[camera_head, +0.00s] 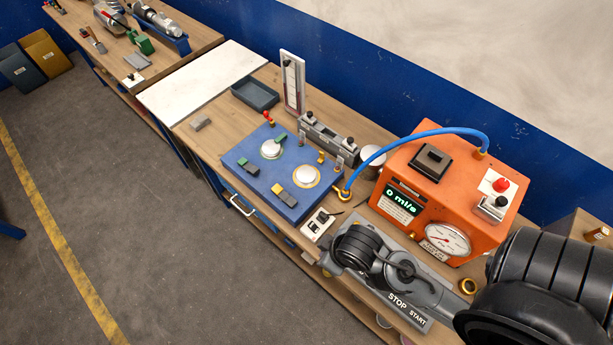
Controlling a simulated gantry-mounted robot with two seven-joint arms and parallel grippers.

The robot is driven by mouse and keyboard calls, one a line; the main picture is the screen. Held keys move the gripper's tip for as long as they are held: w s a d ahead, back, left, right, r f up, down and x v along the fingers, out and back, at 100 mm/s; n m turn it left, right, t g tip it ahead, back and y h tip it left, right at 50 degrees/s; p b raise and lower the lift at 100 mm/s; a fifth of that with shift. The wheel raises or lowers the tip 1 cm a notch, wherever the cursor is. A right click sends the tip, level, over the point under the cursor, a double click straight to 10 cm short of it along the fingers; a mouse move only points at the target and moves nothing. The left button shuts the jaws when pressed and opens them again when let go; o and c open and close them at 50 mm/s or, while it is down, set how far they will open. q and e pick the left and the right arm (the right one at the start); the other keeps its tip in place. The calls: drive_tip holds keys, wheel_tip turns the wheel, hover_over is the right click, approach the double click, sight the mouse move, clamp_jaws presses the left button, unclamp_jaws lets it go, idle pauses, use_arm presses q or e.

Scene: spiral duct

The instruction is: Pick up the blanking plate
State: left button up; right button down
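I cannot tell for sure which item is the blanking plate. A small flat grey piece (200,124) lies alone on the near bench, at its left end. Two pale round discs sit on the blue fixture: one disc (271,149) beside a green block, the other disc (306,176) with a yellow rim beside a yellow block. My black ribbed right arm (550,280) fills the lower right corner. No gripper fingers can be made out, and my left arm does not show.
The blue fixture (245,160) stands mid-bench. An orange tester (460,190) reading 0 ml/s has a blue hose (420,135) running to the fixture. A dark tray (255,94) and a white upright panel (292,82) stand behind. A black ribbed part (358,245) is over the STOP/START panel.

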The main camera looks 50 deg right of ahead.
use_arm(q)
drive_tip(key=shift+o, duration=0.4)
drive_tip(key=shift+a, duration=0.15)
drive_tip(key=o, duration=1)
